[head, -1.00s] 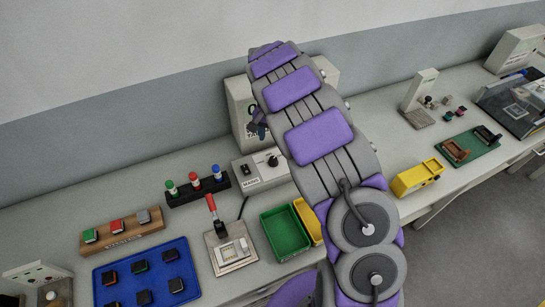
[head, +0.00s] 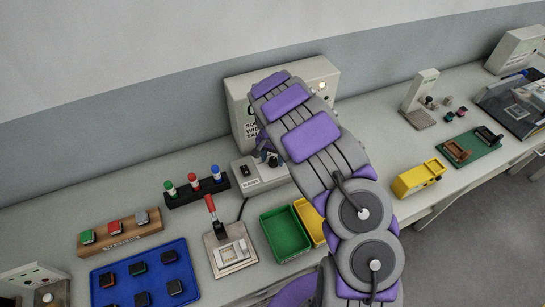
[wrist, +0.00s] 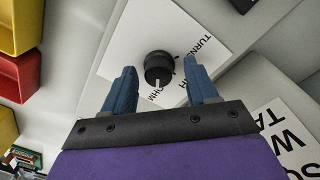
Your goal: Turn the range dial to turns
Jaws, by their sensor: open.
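The range dial is a round black knob (wrist: 158,66) on a white label plate (wrist: 182,30) in the wrist view. A white pointer mark on it faces the bottom of the picture, near the letters OHM. The word TURNS is printed on the plate's upper right. My gripper (wrist: 160,70) is open, with one blue finger on each side of the dial; I cannot tell if they touch it. In the head view my gripper (head: 264,150) is over the grey tester box (head: 250,182), and it and my arm mostly hide the dial.
A large pale cabinet (head: 240,95) stands behind the tester box. Left are a rack of coloured posts (head: 197,191) and a red-handled lever device (head: 230,250). Green (head: 285,235) and yellow (head: 309,222) bins sit in front.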

